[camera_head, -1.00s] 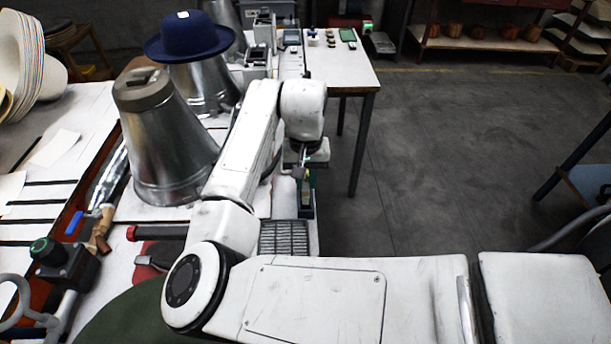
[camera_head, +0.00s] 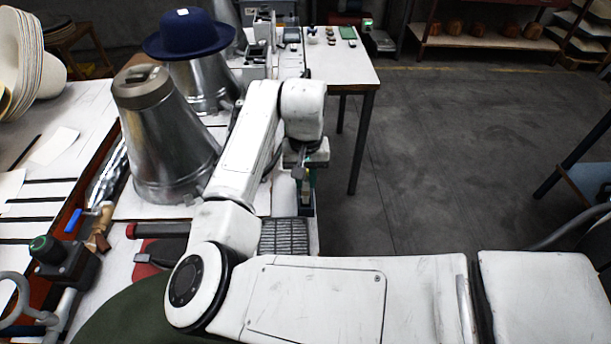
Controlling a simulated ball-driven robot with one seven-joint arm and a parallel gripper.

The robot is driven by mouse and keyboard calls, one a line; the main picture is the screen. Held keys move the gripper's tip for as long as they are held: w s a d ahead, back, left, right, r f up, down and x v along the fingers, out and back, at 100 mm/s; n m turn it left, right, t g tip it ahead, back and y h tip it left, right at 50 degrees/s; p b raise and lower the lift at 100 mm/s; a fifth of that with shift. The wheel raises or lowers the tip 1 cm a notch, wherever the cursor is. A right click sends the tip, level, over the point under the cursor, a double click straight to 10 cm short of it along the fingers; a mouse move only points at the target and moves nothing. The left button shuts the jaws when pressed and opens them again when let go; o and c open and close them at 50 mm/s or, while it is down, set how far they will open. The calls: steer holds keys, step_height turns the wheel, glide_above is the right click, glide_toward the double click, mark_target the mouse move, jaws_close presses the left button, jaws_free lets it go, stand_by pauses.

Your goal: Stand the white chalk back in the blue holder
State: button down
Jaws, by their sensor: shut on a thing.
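My gripper (camera_head: 305,176) points down at the end of my white arm, over the right edge of the near table. It is shut on a small, pale, thin piece (camera_head: 306,191), which I take to be the white chalk; it is tiny and partly hidden by the gripper. Right below and beside it is a narrow dark teal-green thing (camera_head: 309,209), which may be the holder. I cannot tell whether the chalk is inside it, touching it or apart. No clearly blue holder can be made out.
A dark grille (camera_head: 284,236) lies just below the gripper. To the left stand a metal cone (camera_head: 165,150) and a blue hat (camera_head: 188,35) on another. A white table (camera_head: 345,68) extends at the back. Open floor (camera_head: 440,150) lies to the right.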

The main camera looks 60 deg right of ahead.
steer(key=shift+f+b, duration=0.5)
steer(key=shift+f, duration=0.6)
stand_by(0.5)
steer(key=c, duration=0.9)
jaws_free()
steer(key=shift+c, duration=0.2)
steer(key=shift+r+p, duration=3.65)
steer(key=shift+r, duration=0.15)
